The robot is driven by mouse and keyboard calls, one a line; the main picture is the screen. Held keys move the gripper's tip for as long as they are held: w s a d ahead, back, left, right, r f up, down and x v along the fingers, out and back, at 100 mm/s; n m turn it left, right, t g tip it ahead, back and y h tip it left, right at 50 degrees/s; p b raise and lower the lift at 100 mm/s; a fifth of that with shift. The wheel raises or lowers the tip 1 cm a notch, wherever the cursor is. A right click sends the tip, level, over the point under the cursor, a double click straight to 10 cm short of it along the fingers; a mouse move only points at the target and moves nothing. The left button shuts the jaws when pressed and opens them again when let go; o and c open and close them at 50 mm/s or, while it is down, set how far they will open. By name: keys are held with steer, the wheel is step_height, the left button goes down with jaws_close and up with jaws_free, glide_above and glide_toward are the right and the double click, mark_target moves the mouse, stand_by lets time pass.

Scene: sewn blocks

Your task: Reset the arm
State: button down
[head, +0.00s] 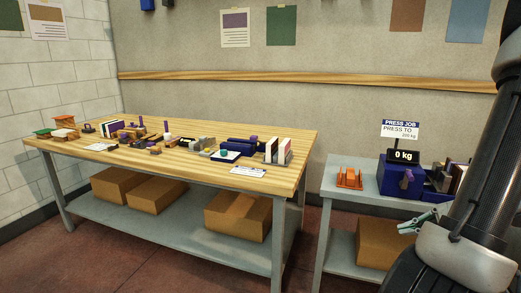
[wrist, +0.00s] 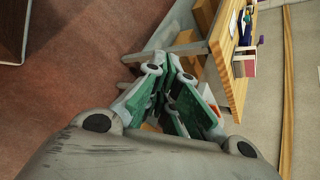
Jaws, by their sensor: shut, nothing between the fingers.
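My arm runs down the right side of the head view. My gripper (head: 416,222) shows there as pale green fingers just in front of the grey side table. In the wrist view my gripper (wrist: 172,72) has its green-padded fingers drawn together, with nothing held between them. It is in the air, apart from the wooden workbench (wrist: 222,62), which appears tilted in that view.
The wooden workbench (head: 305,140) carries several small blocks, books and tools. A grey side table (head: 345,203) holds an orange rack (head: 350,179) and a blue press (head: 398,178) reading 0 kg. Cardboard boxes (head: 240,215) sit on the lower shelves. Red floor in front is clear.

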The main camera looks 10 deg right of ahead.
steer(key=s+a+r+n+g+h, duration=0.5)
steer(key=s+a+r+n+g, duration=0.2)
steer(key=r+n, duration=0.3)
steer(key=w+a+r+n+t+h, duration=0.1)
steer(key=a+r+n+t+h, duration=0.1)
steer(key=a+r+n, duration=0.5)
steer(key=shift+w+a+r+t, duration=0.2)
steer(key=shift+a+r+t, duration=0.3)
steer(key=shift+r+t, duration=0.3)
